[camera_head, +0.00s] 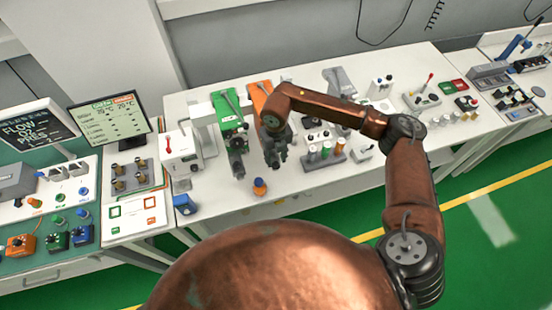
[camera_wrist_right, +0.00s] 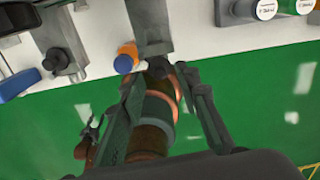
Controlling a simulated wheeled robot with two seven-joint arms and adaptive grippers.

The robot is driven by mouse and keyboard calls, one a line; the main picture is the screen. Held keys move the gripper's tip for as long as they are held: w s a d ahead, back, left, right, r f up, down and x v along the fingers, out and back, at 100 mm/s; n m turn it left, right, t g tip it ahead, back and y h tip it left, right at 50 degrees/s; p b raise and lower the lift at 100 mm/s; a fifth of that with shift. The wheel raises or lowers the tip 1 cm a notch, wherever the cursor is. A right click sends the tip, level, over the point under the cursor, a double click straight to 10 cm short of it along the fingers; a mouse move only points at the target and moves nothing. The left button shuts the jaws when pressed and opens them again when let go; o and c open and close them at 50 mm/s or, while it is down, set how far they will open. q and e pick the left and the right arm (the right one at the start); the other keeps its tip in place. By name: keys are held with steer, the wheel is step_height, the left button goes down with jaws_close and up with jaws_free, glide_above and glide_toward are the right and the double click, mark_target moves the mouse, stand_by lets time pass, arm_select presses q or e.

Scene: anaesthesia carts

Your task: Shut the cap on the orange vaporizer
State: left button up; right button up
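The orange vaporizer (camera_head: 258,90) stands on the white bench in the head view, right of a green one (camera_head: 228,112). My right gripper (camera_head: 276,158) is over its front and hides much of it. A small orange-and-blue piece (camera_head: 260,187) sits just below the vaporizer's front; it shows beside the left finger in the wrist view (camera_wrist_right: 125,59). I cannot tell for certain that it is the cap. In the wrist view, the right gripper's fingers (camera_wrist_right: 160,78) are spread, with a banded cylinder showing between them. Contact is unclear. My left gripper is out of view.
A white box with a red lever (camera_head: 182,152) stands left of the vaporizers. A rack of coloured vials (camera_head: 324,153) stands to the right. A blue piece (camera_head: 185,204) is at the bench's front left edge. Green floor lies in front.

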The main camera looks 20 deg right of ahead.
steer(key=shift+f, duration=0.75)
steer(key=shift+c, duration=0.4)
jaws_close()
